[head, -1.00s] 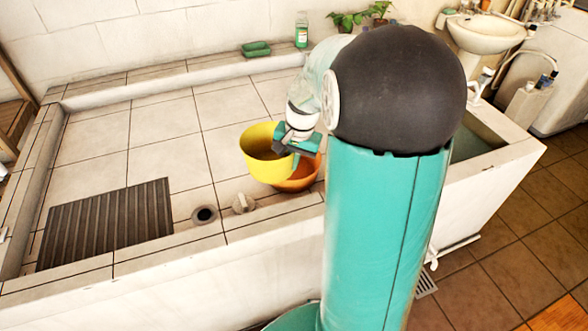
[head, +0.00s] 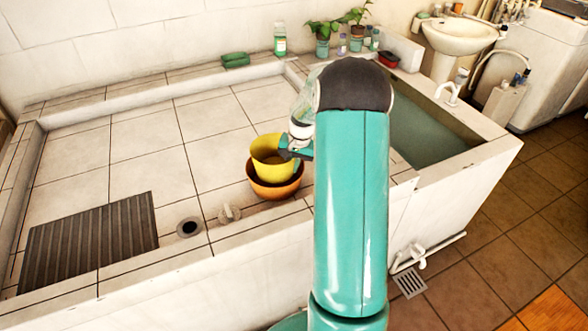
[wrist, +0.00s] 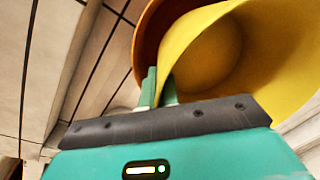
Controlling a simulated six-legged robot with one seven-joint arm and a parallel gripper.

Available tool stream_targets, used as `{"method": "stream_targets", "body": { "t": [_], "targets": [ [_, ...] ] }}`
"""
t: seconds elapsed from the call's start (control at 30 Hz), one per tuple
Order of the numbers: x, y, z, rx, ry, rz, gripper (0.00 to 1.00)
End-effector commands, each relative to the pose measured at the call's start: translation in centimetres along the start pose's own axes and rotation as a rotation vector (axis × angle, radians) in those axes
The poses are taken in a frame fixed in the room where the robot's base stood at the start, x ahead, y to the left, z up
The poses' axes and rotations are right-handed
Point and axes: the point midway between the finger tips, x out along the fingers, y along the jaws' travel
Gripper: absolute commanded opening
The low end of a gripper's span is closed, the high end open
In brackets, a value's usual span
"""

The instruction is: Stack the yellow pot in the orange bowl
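The yellow pot (head: 266,160) is nearly upright, with its lower part inside the rim of the orange bowl (head: 273,190) in the head view. The bowl stands on the tiled basin floor. I cannot tell whether the pot's base touches the bowl's bottom. My gripper (head: 290,153) is at the pot's right side. In the wrist view, my gripper's fingers (wrist: 160,88) pinch the wall of the yellow pot (wrist: 270,60) at its rim. The orange bowl (wrist: 147,45) shows behind the pot there.
A drain hole (head: 189,227) and a small plug-like knob (head: 229,212) lie left of the bowl. A ribbed dark mat (head: 90,240) is at the front left. A water-filled trough (head: 425,130) is at the right. The tiles left of and behind the bowl are clear.

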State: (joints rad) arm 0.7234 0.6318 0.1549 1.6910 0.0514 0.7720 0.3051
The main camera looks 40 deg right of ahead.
Motion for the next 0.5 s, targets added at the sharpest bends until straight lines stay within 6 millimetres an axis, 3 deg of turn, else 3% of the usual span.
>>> {"method": "stream_targets", "body": {
  "t": [0.13, 0.5],
  "targets": [
    [1.9, 0.2, 0.1, 0.0, -0.002, 0.0, 0.0],
    [2.2, 0.3, 0.1, -0.001, -0.001, 0.0, 0.0]
  ]
}}
